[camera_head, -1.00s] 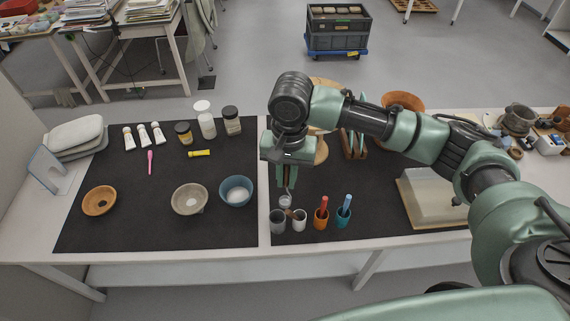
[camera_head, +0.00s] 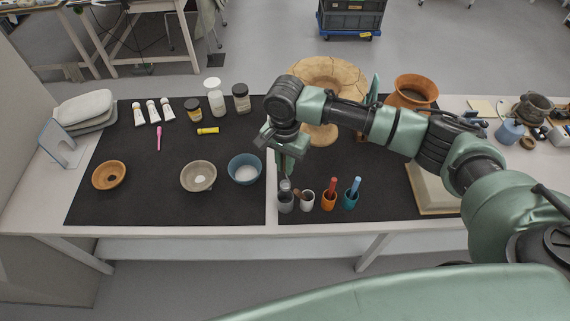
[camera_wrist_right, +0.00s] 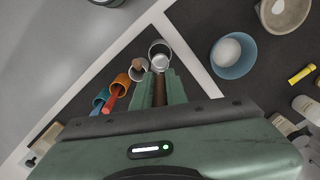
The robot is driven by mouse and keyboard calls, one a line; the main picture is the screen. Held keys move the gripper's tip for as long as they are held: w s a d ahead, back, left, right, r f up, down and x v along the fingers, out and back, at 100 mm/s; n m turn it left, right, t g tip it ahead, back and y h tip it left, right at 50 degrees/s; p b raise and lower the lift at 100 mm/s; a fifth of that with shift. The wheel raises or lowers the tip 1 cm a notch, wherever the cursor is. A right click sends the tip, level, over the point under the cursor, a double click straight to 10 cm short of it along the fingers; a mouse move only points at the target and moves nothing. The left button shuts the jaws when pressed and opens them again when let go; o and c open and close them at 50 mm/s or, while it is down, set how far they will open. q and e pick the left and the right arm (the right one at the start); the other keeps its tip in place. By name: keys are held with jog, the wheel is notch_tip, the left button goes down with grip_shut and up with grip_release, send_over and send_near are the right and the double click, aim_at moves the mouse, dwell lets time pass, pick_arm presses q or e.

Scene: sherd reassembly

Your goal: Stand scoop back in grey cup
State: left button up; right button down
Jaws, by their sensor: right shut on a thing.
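My right gripper (camera_head: 286,170) points down above the grey cup (camera_head: 285,205). It is shut on the brown handle of the scoop, which shows between the fingers (camera_wrist_right: 160,88) in the right wrist view. The scoop's silvery head (camera_head: 285,185) hangs below the fingertips at the grey cup's mouth. The grey cup (camera_wrist_right: 159,47) also shows just beyond the fingertips in the wrist view. I cannot tell whether the scoop's head is inside the rim or just over it. My left gripper is not in view.
A white cup (camera_head: 307,203) with a brown-tipped tool stands close beside the grey cup. Then come an orange cup (camera_head: 328,202) with a red tool and a teal cup (camera_head: 350,201) with a blue one. A blue bowl (camera_head: 244,170) sits to the left.

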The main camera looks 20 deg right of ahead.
jog(key=b, duration=0.5)
send_over(285, 184)
jog(key=shift+s+f, duration=0.1)
jog(key=shift+f, duration=2.9)
jog(key=shift+f+b, duration=0.5)
jog(key=shift+f, duration=2)
jog(key=c, duration=1.3)
grip_release()
jog(key=shift+c, duration=0.2)
